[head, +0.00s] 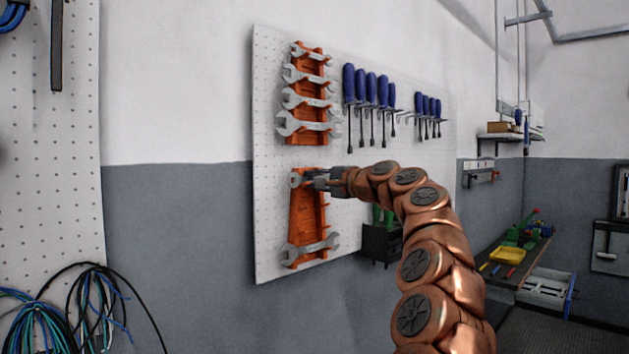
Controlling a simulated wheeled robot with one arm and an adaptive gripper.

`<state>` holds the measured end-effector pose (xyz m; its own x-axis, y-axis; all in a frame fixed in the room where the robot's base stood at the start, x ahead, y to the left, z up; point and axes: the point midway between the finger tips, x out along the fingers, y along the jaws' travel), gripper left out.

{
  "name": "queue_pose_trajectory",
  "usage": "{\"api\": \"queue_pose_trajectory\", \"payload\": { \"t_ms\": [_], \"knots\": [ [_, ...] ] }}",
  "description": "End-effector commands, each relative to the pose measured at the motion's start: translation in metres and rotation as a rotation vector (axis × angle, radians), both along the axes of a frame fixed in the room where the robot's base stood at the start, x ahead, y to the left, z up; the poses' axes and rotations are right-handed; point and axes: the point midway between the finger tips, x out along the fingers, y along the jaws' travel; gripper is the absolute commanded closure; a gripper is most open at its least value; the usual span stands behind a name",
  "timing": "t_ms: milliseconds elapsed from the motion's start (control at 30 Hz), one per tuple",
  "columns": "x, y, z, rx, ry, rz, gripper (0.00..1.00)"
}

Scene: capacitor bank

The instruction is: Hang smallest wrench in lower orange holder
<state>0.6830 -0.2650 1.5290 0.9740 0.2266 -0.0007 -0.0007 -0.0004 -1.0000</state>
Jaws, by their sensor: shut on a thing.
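The lower orange holder (307,220) is fixed to the white pegboard. My gripper (318,179) is at the top of this holder, reaching in from the right. It is shut on a small grey wrench (296,179), whose open end shows left of the fingers at the holder's top slot. The fingers hide the wrench's other end, and I cannot tell whether it rests in the slot. A larger wrench (310,249) hangs across the bottom of the same holder. The slots between them look empty.
An upper orange holder (319,57) carries several wrenches just above my gripper. Blue-handled screwdrivers (371,88) hang to its right on the pegboard (268,150). A dark bin (381,243) sits below my arm. A workbench (512,262) with tools stands at right; cables (95,300) hang at lower left.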

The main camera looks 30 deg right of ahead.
Motion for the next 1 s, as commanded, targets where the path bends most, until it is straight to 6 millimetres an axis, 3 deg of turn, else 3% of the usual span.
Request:
{"api": "queue_pose_trajectory", "payload": {
  "t_ms": [267, 300, 567, 1000],
  "knots": [
    [-0.0002, -0.0001, 0.0003, 0.000, -0.001, 0.000, 1.00],
    [-0.0002, -0.0001, 0.0003, 0.000, -0.001, 0.000, 0.82],
    [-0.0002, -0.0001, 0.0002, 0.000, 0.000, 0.000, 0.55],
    [-0.0046, -0.0017, 0.0011, 0.001, -0.002, -0.001, 0.54]
  ]
}}
